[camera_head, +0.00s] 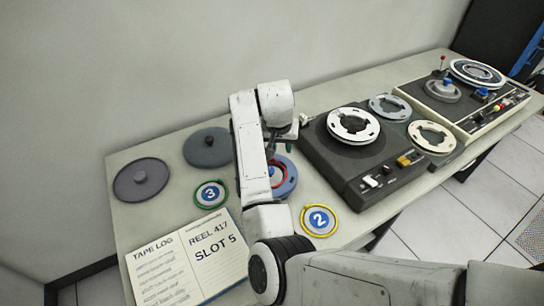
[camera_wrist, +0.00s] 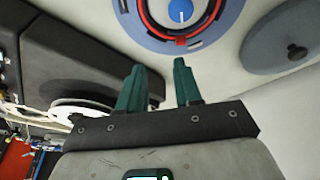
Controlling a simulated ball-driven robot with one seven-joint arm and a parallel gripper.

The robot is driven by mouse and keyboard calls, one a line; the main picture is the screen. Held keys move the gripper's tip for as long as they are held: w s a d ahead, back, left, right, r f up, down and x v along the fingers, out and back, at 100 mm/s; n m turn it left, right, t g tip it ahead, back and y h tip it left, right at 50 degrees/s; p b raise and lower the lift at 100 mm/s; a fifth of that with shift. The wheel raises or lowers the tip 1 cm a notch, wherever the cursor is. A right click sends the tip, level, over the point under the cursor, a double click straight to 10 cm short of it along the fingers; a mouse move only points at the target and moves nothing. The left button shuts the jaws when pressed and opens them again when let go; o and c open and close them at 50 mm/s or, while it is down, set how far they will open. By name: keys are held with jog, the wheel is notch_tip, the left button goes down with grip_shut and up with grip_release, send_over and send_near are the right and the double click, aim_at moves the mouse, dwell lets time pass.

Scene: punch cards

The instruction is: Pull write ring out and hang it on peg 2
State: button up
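A blue-grey reel (camera_head: 289,184) lies on the table, partly hidden behind my arm. A red ring (camera_head: 282,173) sits around its hub; in the wrist view the ring (camera_wrist: 182,40) surrounds a blue centre with a white pointer, cut off by the top edge. My gripper (camera_wrist: 159,65) has two green fingers, apart and empty, with the reel beyond their tips. In the head view it is mostly hidden by my arm, above the reel. A disc marked 2 (camera_head: 319,220) with a yellow rim lies at front right. I cannot make out a peg there.
A green-rimmed disc marked 3 (camera_head: 210,194), two dark round lids (camera_head: 141,180) (camera_head: 208,147) and an open tape log (camera_head: 188,262) lie left. A dark tape deck (camera_head: 352,158) stands close right; another machine (camera_head: 464,94) is farther right.

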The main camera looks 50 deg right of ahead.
jog(key=shift+m+y, duration=0.3)
jog(key=w+f+b, duration=0.1)
jog(key=b, duration=0.1)
jog(key=w+f+b, duration=0.1)
jog(key=f, duration=0.1)
jog(key=w+f+b, duration=0.1)
jog(key=b, duration=0.1)
jog(key=shift+w+a+f+b, duration=0.15)
jog(key=shift+a+f+b, duration=0.05)
jog(key=shift+a+b, duration=0.2)
jog(key=shift+b+x, duration=0.6)
jog(key=shift+x, duration=1.15)
jog(key=shift+d, duration=0.1)
grip_shut()
